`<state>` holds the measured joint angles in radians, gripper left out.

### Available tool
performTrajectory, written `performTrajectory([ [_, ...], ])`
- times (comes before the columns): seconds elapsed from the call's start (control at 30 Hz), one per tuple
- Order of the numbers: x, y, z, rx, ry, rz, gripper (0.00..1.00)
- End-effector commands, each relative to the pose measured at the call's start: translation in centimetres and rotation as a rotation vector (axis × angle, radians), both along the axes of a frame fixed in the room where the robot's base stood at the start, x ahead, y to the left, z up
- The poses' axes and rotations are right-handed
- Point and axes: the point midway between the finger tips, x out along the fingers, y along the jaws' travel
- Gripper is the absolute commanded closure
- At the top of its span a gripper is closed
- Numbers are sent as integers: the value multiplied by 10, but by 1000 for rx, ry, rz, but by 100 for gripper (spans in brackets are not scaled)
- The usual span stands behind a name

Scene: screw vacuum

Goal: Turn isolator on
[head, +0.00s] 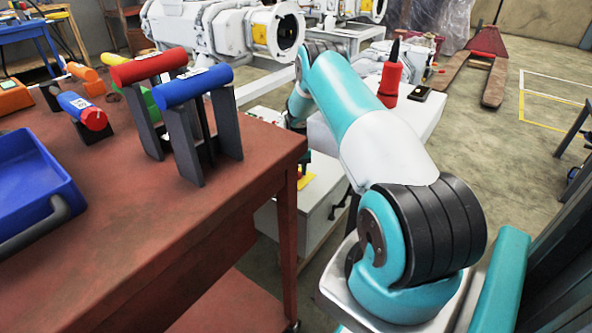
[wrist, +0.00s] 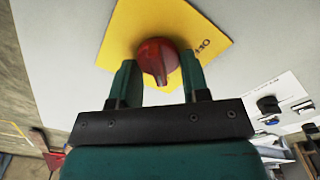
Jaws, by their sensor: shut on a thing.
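The isolator is a red rotary knob (wrist: 158,60) on a yellow plate (wrist: 133,32) fixed to a white panel (wrist: 70,50). Lettering shows on the plate to the right of the knob, only partly readable. The knob's raised grip points toward the bottom of the wrist view. My gripper (wrist: 158,75) has its two green fingers on either side of the knob and is shut on it. In the head view, the yellow plate (head: 306,181) shows on the white cabinet beyond the red-brown table; the knob is hidden there, and my arm covers much of the area.
The red-brown table (head: 130,230) holds a blue tray (head: 40,190), a red-handled tool (head: 148,67) and a blue-handled tool (head: 193,87). A red bottle (head: 390,85) stands on the white cabinet top (head: 425,112). Dark connectors (wrist: 268,104) sit on the panel at right.

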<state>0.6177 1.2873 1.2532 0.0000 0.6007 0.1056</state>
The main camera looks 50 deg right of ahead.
Motion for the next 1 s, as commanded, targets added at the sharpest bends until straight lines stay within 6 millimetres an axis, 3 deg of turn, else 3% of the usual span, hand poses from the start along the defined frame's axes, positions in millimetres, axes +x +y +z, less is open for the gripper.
performTrajectory([
  [0.23,-1,2,-1,5,5,2,81],
  [0.27,-1,2,-1,5,5,2,53],
  [0.33,-1,2,0,5,4,2,37],
  [0.7,0,0,6,0,0,1,36],
  [0.83,1,0,25,-1,-1,1,36],
  [1.0,1,0,68,-1,-2,2,36],
])
